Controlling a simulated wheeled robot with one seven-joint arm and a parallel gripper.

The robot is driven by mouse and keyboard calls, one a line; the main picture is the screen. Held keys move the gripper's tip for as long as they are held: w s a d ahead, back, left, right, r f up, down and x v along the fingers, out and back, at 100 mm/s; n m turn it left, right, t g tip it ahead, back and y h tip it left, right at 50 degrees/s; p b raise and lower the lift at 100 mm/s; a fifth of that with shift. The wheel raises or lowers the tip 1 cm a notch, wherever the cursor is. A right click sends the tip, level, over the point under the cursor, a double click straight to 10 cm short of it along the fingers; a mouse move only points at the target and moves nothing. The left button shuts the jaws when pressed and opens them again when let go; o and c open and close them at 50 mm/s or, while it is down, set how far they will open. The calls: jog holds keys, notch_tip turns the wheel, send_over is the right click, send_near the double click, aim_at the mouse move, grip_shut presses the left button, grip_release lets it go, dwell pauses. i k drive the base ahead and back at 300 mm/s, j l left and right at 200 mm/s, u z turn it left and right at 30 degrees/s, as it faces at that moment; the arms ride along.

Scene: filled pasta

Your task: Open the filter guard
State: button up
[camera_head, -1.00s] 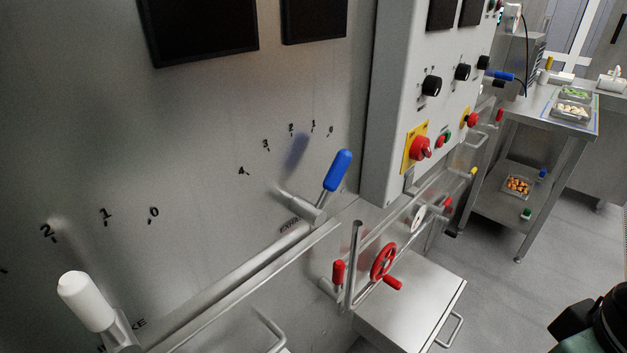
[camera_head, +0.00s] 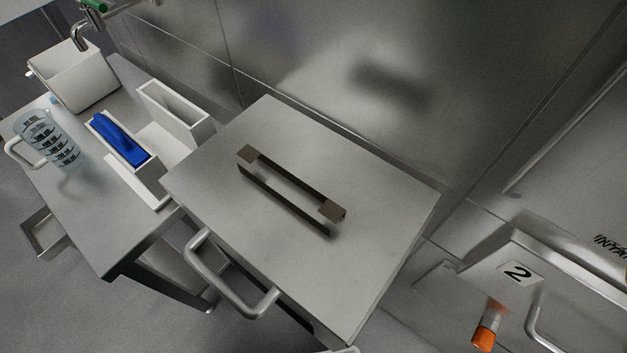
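No part is labelled as the filter guard, so I cannot tell which one it is. A metal box with a flat lid (camera_head: 225,130) stands in the middle of the head view. A dark bar handle (camera_head: 290,192) is fixed on its lid, and a bent tubular handle (camera_head: 232,290) is on its front. The lid looks closed. At the lower right is a metal panel marked "2" (camera_head: 518,271), with an orange-tipped knob (camera_head: 485,335) and a metal loop handle (camera_head: 540,330). My gripper is not in view.
A steel wall (camera_head: 330,50) rises behind the box. Floor shows at lower left.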

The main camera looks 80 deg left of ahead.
aim_at(334, 280)
jog(key=u, duration=0.5)
jog(key=k+j+u, duration=0.1)
jog(key=u, duration=0.35)
jog(key=j+u, duration=0.1)
jog(key=u, duration=0.4)
jog(key=j+u, duration=0.1)
jog(key=u, duration=0.85)
jog(key=j, duration=0.1)
